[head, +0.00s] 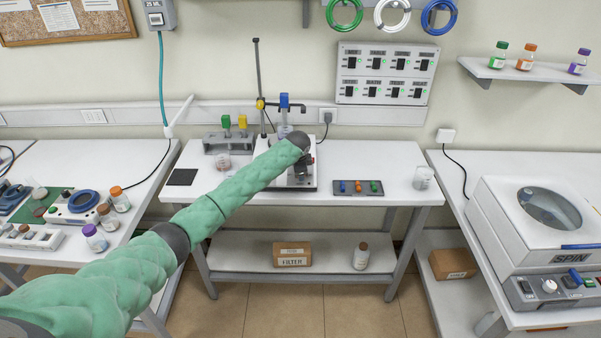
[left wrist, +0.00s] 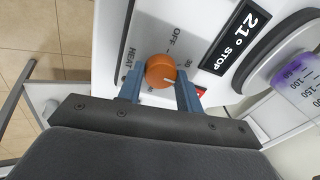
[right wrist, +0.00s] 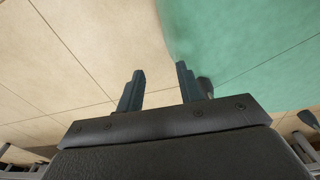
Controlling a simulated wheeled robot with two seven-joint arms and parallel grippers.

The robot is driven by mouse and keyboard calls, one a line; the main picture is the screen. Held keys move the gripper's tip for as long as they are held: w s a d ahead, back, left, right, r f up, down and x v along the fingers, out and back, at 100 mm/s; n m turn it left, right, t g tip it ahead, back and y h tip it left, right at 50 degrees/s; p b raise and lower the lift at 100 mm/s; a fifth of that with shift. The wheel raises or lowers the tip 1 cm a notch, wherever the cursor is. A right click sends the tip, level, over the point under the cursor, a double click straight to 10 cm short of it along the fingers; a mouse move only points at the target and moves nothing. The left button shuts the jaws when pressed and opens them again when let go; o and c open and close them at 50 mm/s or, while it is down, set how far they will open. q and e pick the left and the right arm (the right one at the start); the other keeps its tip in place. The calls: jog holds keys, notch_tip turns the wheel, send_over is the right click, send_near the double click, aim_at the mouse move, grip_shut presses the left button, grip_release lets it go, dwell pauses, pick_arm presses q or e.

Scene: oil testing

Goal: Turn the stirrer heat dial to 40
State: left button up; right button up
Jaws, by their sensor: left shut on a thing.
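The stirrer display (left wrist: 236,37) reads "21° STOP". My right gripper (right wrist: 160,85) is open and empty above the floor.
A vessel with purple contents (left wrist: 295,85) is close by the display. A dark tray with small coloured items (head: 358,188) and a glass beaker (head: 423,178) stand right of the stirrer. A stand rod (head: 259,85) rises behind it. A black pad (head: 181,177) lies left.

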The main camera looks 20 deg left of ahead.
pick_arm(q)
jog(key=m+b, duration=0.1)
jog(key=m, duration=0.3)
jog(key=shift+a+m, duration=0.1)
jog(key=shift+m, duration=0.2)
jog(key=m+b, duration=0.1)
jog(key=m, duration=0.2)
jog(key=shift+m, duration=0.4)
jog(key=shift+m+g+h, duration=0.3)
jog(key=shift+m, duration=0.1)
jog(key=m+b, duration=0.1)
jog(key=m, duration=0.3)
jog(key=shift+b, duration=0.35)
jog(key=shift+m, duration=1)
jog(key=shift+m+g+b, duration=0.3)
jog(key=shift+m+b, duration=0.2)
jog(key=shift+m, duration=0.5)
jog(key=o, duration=0.9)
jog(key=shift+o, duration=0.4)
jog(key=shift+r+b, duration=0.25)
jog(key=shift+b, duration=0.05)
jog(key=shift+b+v, duration=0.6)
jog(key=shift+v, duration=0.4)
jog(key=shift+b+v, duration=0.9)
jog(key=shift+v, duration=1.75)
pick_arm(e)
jog(key=w+a+t, duration=0.1)
jog(key=w+a, duration=0.2)
jog(key=w, duration=1.2)
jog(key=shift+w, duration=0.4)
